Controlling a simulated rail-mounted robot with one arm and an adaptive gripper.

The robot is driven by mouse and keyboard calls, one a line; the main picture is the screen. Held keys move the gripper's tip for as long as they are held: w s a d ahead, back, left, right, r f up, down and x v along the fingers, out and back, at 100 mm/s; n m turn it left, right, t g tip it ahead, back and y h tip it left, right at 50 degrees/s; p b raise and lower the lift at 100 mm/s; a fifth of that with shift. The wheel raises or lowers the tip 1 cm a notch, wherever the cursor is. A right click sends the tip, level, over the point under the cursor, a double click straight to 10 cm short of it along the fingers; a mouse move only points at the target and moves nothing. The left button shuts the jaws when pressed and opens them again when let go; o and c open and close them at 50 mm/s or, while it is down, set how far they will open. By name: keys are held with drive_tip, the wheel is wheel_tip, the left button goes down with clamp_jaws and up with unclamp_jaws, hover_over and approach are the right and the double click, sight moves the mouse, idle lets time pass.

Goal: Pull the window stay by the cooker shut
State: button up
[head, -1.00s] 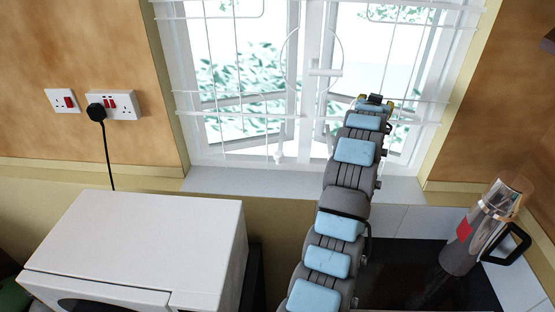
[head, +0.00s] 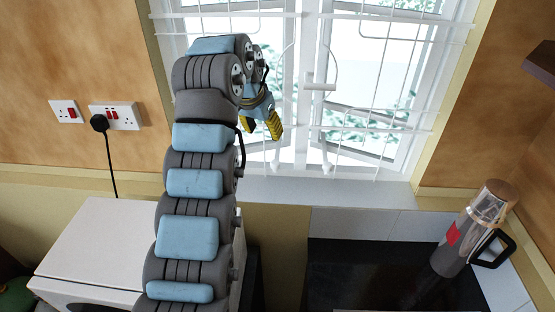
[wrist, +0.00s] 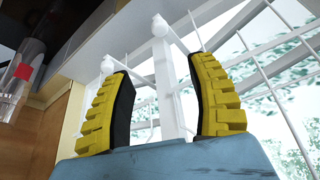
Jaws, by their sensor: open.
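Two white window stays hang in front of the window, each with a knobbed lower end near the sill. The stay on the cooker side (head: 325,160) is right of the central post in the head view; in the wrist view it seems to be the left one (wrist: 107,66). The other stay (head: 275,160) is left of the post, and its knob shows in the wrist view (wrist: 160,25). My gripper (head: 262,126) is open and empty, pointing down left of the post. In the wrist view the stays show beyond and between its yellow fingers (wrist: 163,85); contact cannot be told.
White window bars (head: 380,122) cross the window around the stays. A dark cooker top (head: 350,270) lies below right, with a metal flask (head: 465,235) on its right. A white appliance (head: 95,235) stands at left under my arm. The sill (head: 360,192) is clear.

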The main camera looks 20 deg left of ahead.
drive_tip(key=shift+f, duration=0.8)
approach(275, 162)
drive_tip(key=p+x, duration=0.1)
drive_tip(key=x, duration=0.9)
drive_tip(key=shift+p, duration=0.4)
drive_tip(key=shift+f, duration=0.1)
clamp_jaws()
